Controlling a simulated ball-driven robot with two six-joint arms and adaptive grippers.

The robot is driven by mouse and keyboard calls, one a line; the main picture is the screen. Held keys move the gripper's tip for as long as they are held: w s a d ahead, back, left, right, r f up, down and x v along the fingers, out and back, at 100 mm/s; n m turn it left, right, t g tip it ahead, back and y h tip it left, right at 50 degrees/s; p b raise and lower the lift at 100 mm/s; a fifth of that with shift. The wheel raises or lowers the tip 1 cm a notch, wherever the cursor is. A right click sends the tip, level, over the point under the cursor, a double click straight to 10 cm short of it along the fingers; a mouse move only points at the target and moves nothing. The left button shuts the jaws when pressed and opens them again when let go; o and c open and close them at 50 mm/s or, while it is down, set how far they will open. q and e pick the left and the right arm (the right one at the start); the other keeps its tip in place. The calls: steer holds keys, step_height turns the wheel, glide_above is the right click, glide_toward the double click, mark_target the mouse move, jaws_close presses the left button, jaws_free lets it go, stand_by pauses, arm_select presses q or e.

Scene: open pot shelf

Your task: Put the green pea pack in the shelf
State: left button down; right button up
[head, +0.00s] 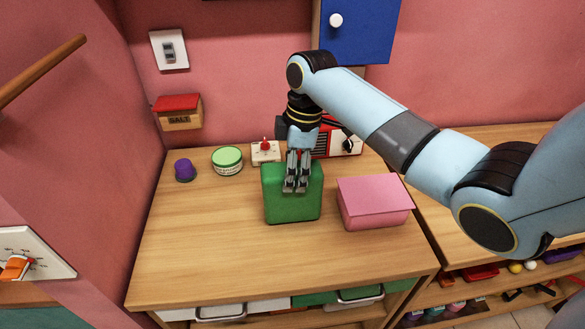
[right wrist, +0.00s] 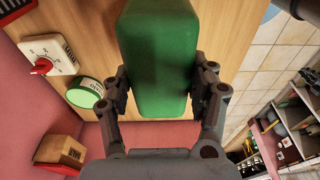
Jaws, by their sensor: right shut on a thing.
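The green pea pack (head: 292,207) is a rounded green block on the wooden counter in the head view. My right gripper (head: 296,186) reaches down over its top and is shut on it. In the right wrist view the green pack (right wrist: 160,60) sits between the two fingers of the right gripper (right wrist: 162,95), which touch its sides. I cannot tell whether the pack's base rests on the counter or is slightly lifted. The open shelf (head: 335,314) shows below the counter's front edge, mostly hidden. My left gripper is not in view.
A pink box (head: 374,203) stands just right of the pack. A green-lidded tub (head: 227,160), a purple-topped item (head: 185,170) and a white timer with a red knob (head: 265,152) stand behind left. The counter's front left (head: 190,265) is clear.

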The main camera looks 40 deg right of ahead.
steer(key=shift+f, duration=0.2)
steer(key=o, duration=1.7)
